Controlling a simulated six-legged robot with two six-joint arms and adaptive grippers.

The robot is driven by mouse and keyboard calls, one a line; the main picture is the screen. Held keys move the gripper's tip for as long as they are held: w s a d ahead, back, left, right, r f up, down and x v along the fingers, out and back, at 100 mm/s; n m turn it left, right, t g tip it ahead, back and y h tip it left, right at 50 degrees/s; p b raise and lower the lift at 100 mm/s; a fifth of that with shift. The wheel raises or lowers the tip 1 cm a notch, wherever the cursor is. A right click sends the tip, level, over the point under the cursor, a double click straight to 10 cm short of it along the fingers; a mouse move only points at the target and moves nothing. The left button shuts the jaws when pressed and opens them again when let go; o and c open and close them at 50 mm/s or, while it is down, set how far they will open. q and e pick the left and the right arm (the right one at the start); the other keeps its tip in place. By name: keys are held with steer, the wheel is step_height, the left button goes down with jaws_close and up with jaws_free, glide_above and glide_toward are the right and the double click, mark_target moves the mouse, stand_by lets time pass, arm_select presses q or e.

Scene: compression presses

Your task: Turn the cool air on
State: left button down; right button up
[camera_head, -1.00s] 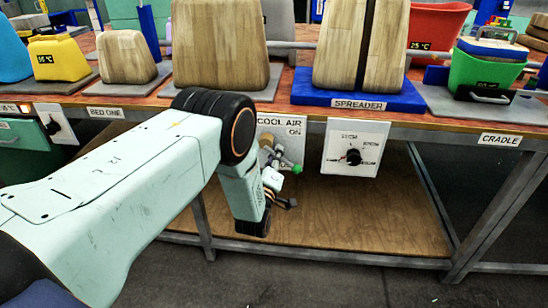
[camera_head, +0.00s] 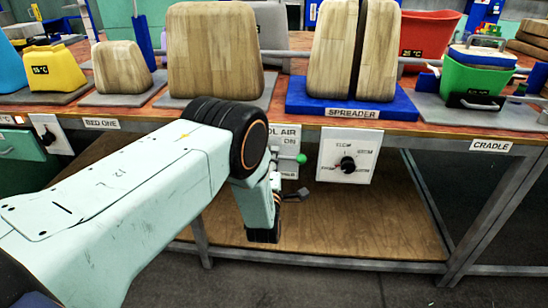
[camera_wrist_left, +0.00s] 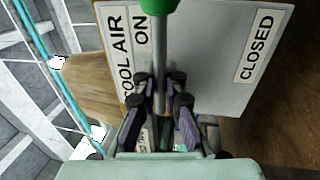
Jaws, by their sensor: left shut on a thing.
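The cool air panel (camera_head: 290,140) is a white plate under the table edge, partly hidden behind my left arm in the head view. In the left wrist view, the panel (camera_wrist_left: 215,60) reads COOL AIR, ON at one side and CLOSED at the other. Its valve lever is a grey rod (camera_wrist_left: 159,45) with a green ball end (camera_wrist_left: 158,5). The green ball (camera_head: 301,158) points right in the head view. My left gripper (camera_wrist_left: 161,82) is shut on the lever rod, which runs between its fingertips. In the head view its fingers are mostly hidden by the wrist. My right gripper is not in view.
A second white panel with a black knob (camera_head: 347,164) is close on the right, below the SPREADER label (camera_head: 352,113). Wooden blocks and colored bins stand on the table above. A lower wooden shelf (camera_head: 370,225) looks bare. A table leg (camera_head: 490,215) stands at right.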

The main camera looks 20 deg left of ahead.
arm_select(q)
steer(key=shift+d+f, duration=0.1)
steer(key=shift+f, duration=0.05)
steer(key=c, duration=1.4)
jaws_free()
steer(key=shift+c, duration=0.2)
steer(key=shift+s, duration=0.1)
steer(key=v, duration=1.1)
steer(key=shift+s, duration=0.4)
